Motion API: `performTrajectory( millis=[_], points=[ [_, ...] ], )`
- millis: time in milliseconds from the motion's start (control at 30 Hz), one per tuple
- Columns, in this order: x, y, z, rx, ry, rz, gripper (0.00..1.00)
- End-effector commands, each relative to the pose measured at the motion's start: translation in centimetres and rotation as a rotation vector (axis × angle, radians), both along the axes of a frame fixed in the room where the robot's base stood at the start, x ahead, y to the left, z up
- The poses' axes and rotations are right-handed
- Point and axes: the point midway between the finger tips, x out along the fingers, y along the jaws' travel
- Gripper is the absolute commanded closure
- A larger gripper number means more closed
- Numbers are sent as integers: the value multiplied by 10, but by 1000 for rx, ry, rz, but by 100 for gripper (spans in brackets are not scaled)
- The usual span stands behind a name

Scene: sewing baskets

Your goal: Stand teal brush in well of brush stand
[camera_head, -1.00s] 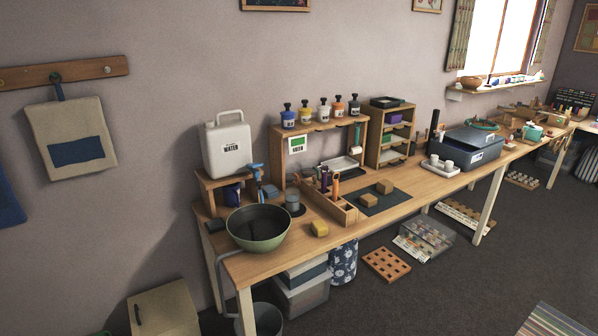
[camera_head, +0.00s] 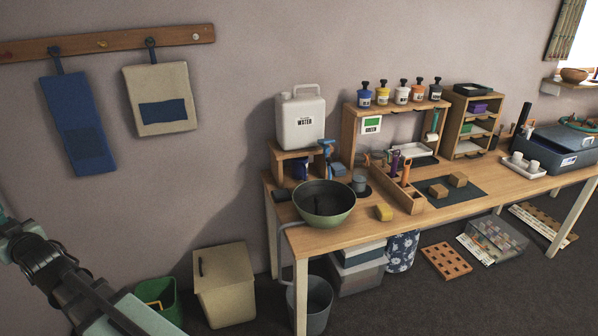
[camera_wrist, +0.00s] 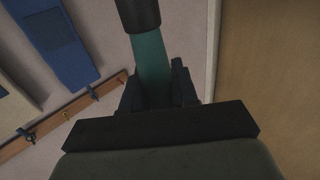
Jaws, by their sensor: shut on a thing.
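In the wrist view my gripper (camera_wrist: 158,90) is shut on the teal brush (camera_wrist: 152,65). Its teal length rises between the fingers to a thick black end at the top of the picture. The part below the fingers is hidden. In the head view neither my gripper nor the brush can be made out. A long wooden holder (camera_head: 411,201) on the bench has purple and orange handles standing in it; it may be the brush stand, but I cannot tell its wells. My gripper is away from the bench.
The bench also bears a green bowl (camera_head: 324,205), a yellow sponge (camera_head: 384,212), a grey cup (camera_head: 359,183) and a white water jug (camera_head: 300,119). Two cloths hang from a wall rail (camera_head: 108,44). A beige cabinet (camera_head: 224,285) and a green bin (camera_head: 160,297) stand below.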

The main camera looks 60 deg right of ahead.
Motion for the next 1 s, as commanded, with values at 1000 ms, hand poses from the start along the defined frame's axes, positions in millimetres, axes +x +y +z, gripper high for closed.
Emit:
performTrajectory(
  millis=[1000],
  points=[
    [2,-18,-1,-1,29,60,100]
  ],
)
